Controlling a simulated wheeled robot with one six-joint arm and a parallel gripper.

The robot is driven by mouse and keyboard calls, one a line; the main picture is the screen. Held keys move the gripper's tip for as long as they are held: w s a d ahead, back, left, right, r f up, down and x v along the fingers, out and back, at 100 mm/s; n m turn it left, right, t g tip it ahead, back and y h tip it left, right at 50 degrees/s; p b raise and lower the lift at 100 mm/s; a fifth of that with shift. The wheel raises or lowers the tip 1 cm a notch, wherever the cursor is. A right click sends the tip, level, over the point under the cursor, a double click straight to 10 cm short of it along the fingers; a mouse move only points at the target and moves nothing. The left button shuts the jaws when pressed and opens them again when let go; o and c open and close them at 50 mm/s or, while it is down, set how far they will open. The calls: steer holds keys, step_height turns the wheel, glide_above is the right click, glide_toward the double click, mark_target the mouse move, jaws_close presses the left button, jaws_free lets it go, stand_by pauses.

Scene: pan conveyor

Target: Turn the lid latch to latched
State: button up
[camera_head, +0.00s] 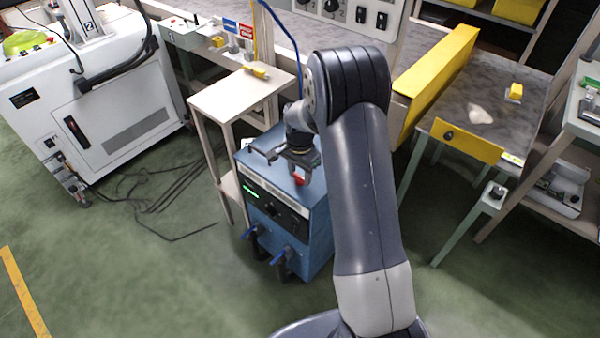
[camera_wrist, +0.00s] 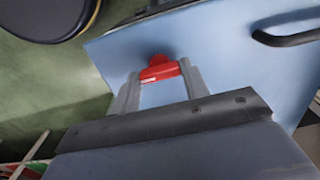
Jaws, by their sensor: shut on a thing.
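The lid latch (camera_wrist: 160,69) is a small red knob with a pale mark on the light blue lid in the wrist view. In the head view the red latch (camera_head: 299,178) shows on top of the blue cabinet (camera_head: 313,205), under my gripper. My gripper (camera_wrist: 159,84) has its two grey fingers on either side of the red bar of the latch, shut on it. In the head view my gripper (camera_head: 300,175) reaches down to the cabinet's top, and my arm covers the cabinet's right side. Which way the latch is set, I cannot tell.
A dark handle (camera_wrist: 287,38) stands on the lid near the latch. A small wooden table (camera_head: 238,92) with a yellow block stands behind the cabinet. A yellow-edged table (camera_head: 470,143) is at right. Cables (camera_head: 150,197) lie on the open green floor at left.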

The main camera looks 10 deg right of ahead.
steer(key=shift+c, duration=0.6)
steer(key=shift+n, duration=0.3)
steer(key=n, duration=0.3)
steer(key=shift+n, duration=0.4)
steer(key=n, duration=0.4)
steer(key=shift+n+b, duration=0.3)
steer(key=shift+b, duration=0.1)
steer(key=n, duration=0.4)
steer(key=shift+n, duration=2.4)
steer(key=o, duration=1)
